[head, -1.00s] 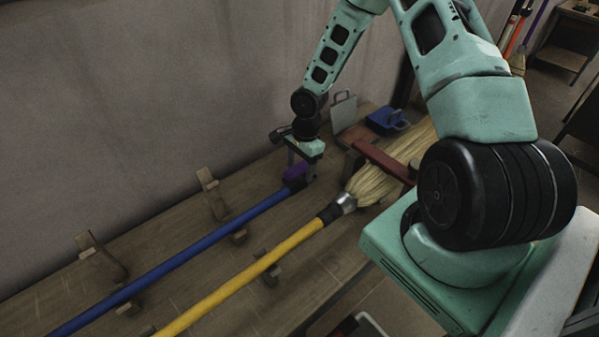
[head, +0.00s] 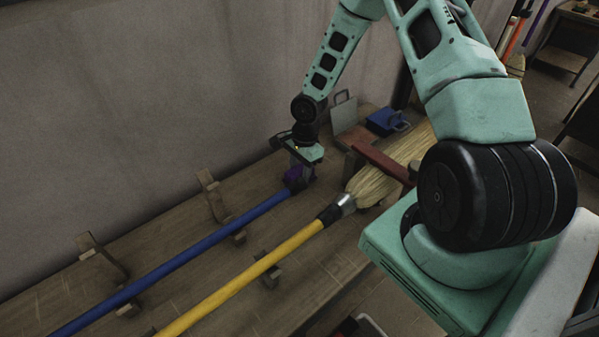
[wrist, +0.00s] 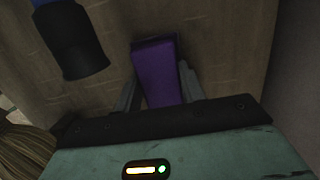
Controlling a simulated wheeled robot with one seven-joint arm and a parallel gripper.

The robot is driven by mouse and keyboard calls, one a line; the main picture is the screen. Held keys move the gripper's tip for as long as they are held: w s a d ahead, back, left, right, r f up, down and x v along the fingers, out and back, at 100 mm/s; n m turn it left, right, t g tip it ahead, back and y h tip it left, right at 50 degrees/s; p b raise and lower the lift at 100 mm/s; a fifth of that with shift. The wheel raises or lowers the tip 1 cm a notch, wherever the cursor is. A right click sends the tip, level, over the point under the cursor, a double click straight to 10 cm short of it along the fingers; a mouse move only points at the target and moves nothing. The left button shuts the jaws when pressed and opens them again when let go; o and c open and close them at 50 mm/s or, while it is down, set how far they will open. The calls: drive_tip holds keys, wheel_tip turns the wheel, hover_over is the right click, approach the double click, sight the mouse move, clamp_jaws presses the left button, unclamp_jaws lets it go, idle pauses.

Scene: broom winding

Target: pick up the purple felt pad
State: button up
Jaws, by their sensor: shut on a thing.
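The purple felt pad (wrist: 156,68) is a small purple block between the two fingers of my gripper (wrist: 158,92) in the wrist view. My gripper is shut on it, with a finger on each side. In the head view the pad (head: 293,175) shows beside the black end of the blue pole, and my gripper (head: 301,174) is above the bench, partly covering it. I cannot tell whether the pad touches the bench.
A blue pole (head: 185,260) with a black end (wrist: 72,40) rests on wooden supports close to my gripper. A yellow broom (head: 250,272) lies parallel, its bristles (head: 372,186) under a red bar (head: 383,160). A blue tray (head: 384,122) stands behind. The wall (head: 120,110) is near.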

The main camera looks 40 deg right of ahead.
sight(300, 169)
wheel_tip(300, 169, up, 10)
drive_tip(key=shift+f+b, duration=0.1)
drive_tip(key=shift+b, duration=0.4)
drive_tip(key=o, duration=0.4)
drive_tip(key=c, duration=0.3)
